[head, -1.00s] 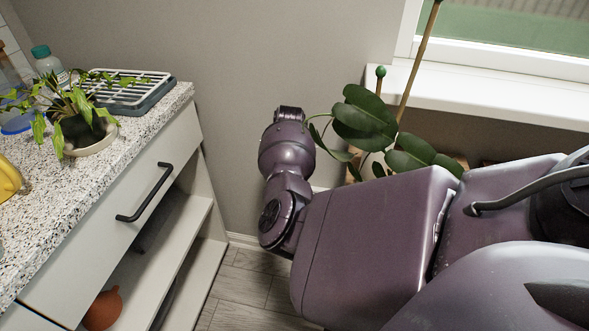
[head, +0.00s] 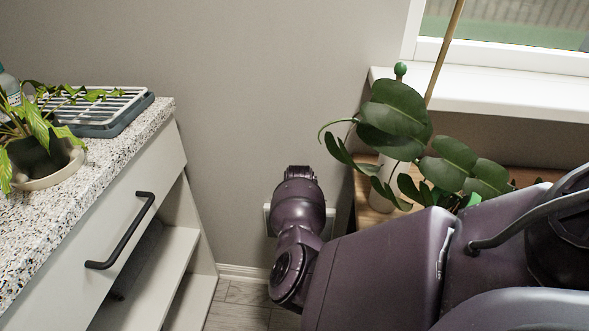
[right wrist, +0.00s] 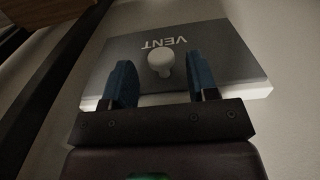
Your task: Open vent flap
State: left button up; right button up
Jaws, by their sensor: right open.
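The vent flap (right wrist: 225,65) is a grey panel on the wall, lettered VENT, which reads upside down in the right wrist view. A round white knob (right wrist: 161,63) stands out from it. My right gripper (right wrist: 159,70) is open, with its two blue fingers on either side of the knob and gaps showing on both sides. I cannot tell how deep the fingers reach. The flap looks closed. In the head view my right arm hides the fingers and most of the flap; a pale edge (head: 329,222) shows beside the wrist. My left gripper is out of view.
A speckled counter (head: 110,175) with a drawer handle (head: 122,232) and open shelves stands left. It carries a potted plant (head: 40,160) and a drying rack (head: 105,110). A leafy plant (head: 395,115) on a wooden stand is close right of my arm, under the windowsill (head: 500,95).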

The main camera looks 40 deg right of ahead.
jog(key=shift+f+b, duration=0.3)
jog(key=shift+f, duration=0.7)
jog(key=shift+w, duration=0.1)
jog(key=shift+c, duration=0.4)
grip_shut()
